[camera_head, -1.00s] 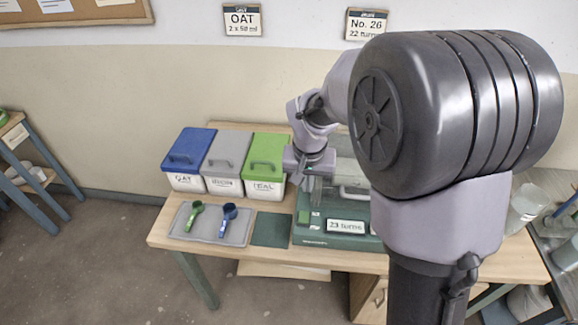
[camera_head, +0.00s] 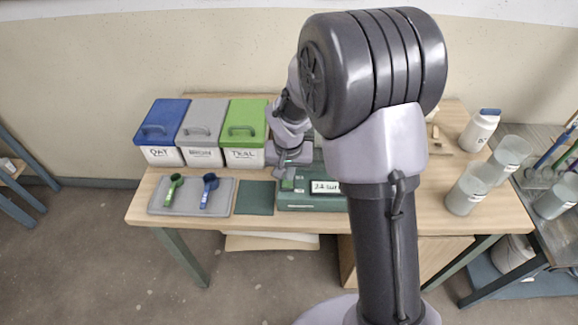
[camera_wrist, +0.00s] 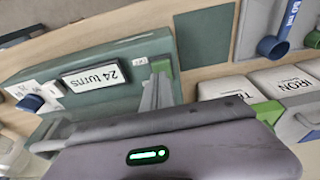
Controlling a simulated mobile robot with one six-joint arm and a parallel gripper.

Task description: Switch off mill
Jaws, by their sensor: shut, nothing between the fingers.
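The mill (camera_head: 290,203) is a green-based machine on the wooden table, partly hidden behind my arm. Its white display (camera_head: 325,187) is partly covered in the head view. The same display reads "24 turns" in the wrist view (camera_wrist: 95,75). A small green block (camera_wrist: 162,65), seemingly the mill's switch, sits near one end of the base beside a small label. My gripper (camera_wrist: 157,92) is shut and empty, its tips at or just above this block. I cannot tell whether they touch it. In the head view my gripper (camera_head: 288,172) points down over the mill's left end.
Blue (camera_head: 162,122), grey (camera_head: 203,120) and green (camera_head: 246,120) lidded buckets stand left of the mill. A grey tray (camera_head: 225,205) holds a green scoop (camera_head: 174,186) and a blue scoop (camera_head: 208,188). Clear jars (camera_head: 467,192) and a white bottle (camera_head: 481,128) stand at right.

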